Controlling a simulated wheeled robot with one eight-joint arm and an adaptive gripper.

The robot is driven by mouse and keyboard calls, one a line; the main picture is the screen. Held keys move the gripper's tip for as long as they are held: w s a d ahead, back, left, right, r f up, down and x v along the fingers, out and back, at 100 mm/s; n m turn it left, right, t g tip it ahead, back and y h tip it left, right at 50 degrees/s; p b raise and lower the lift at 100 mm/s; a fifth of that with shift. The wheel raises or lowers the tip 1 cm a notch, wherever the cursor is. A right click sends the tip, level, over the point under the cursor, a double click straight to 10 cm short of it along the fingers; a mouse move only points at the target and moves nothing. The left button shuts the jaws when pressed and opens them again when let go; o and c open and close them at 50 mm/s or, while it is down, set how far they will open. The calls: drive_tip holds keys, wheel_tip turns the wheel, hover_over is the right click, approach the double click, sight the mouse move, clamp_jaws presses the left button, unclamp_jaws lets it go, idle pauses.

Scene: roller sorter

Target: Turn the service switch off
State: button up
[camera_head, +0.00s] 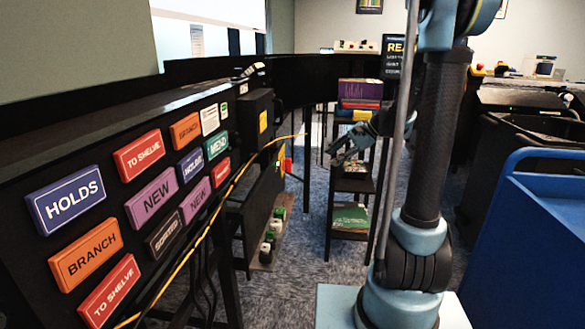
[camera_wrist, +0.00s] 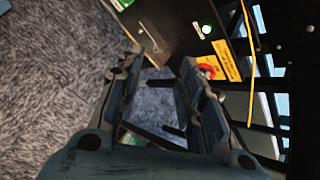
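A small red knob (camera_wrist: 207,71), which looks like the service switch, sits on a yellow plate beside a yellow label (camera_wrist: 227,60) in the wrist view, just beyond my right finger. Which way it is turned is too small to tell, and the finger partly covers its surroundings. A small red and yellow fitting (camera_head: 287,164) in the head view, on the sorter's side, seems to be the same thing. My gripper (camera_head: 343,148) is to the right of it, apart from it. In the wrist view my gripper (camera_wrist: 163,72) is open and empty, with floor showing between the fingers.
A yellow cable (camera_head: 236,180) hangs along the black sorter with its coloured signs (camera_head: 65,199). A black shelf (camera_head: 351,186) with books stands behind my gripper. A blue cart (camera_head: 530,240) is at the right. Carpet is free between sorter and shelf.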

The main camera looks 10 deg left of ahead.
drive_tip(key=w+a+f+m+y, duration=0.1)
drive_tip(key=w+f+m+y, duration=0.1)
drive_tip(key=w, duration=0.5)
drive_tip(key=w+a+f+m+y, duration=0.1)
drive_tip(key=w+f+m+y, duration=0.15)
drive_tip(key=w, duration=0.45)
drive_tip(key=m+y, duration=0.4)
approach(287, 165)
drive_tip(key=w+a, duration=0.1)
drive_tip(key=a, duration=0.6)
drive_tip(key=shift+w+a+g, duration=0.25)
drive_tip(key=shift+g, duration=0.05)
drive_tip(key=shift+r+n, duration=0.1)
drive_tip(key=shift+n, duration=0.15)
clamp_jaws()
